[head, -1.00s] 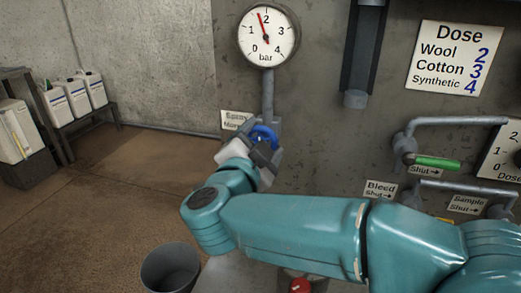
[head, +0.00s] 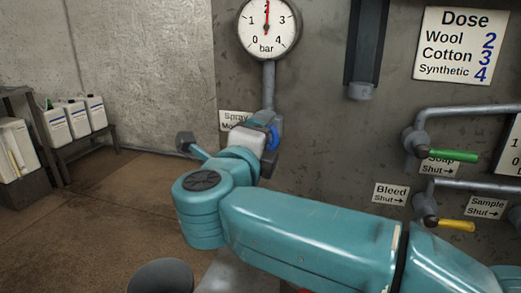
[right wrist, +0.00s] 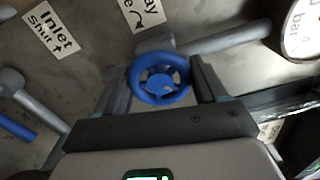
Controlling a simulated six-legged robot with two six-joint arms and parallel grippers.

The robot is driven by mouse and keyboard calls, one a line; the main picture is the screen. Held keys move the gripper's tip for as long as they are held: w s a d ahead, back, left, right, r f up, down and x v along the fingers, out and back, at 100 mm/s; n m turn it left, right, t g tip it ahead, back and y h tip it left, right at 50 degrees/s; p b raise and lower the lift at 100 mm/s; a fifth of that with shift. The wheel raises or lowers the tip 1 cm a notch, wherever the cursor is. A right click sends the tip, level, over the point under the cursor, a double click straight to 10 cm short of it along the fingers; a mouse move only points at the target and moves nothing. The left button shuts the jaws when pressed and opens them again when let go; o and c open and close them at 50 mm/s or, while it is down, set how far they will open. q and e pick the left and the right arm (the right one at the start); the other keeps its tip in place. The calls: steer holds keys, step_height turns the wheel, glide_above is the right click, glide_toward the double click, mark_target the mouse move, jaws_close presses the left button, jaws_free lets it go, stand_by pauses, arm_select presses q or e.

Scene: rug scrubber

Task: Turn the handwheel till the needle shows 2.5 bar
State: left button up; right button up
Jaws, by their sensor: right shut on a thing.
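The blue handwheel (head: 274,137) sits on a grey pipe below the gauge, partly hidden by my right gripper (head: 265,146). In the right wrist view the handwheel (right wrist: 161,97) shows between the two fingers of my right gripper (right wrist: 162,82), which is shut on its rim. The round gauge (head: 268,28) is marked 0 to 4 bar. Its red needle (head: 267,15) points straight up at 2. Part of the gauge (right wrist: 302,30) also shows in the right wrist view. My left gripper is not in view.
A green lever (head: 453,155) and a yellow lever (head: 456,225) stand out from pipes at the right. A dark bucket (head: 160,277) is at the bottom. White canisters (head: 78,119) stand on a rack at the left. The floor between is clear.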

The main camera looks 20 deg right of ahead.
steer(key=shift+f+m+b, duration=0.1)
steer(key=shift+m+b, duration=1.15)
steer(key=shift+m, duration=0.75)
steer(key=o, duration=1)
steer(key=shift+s, duration=0.1)
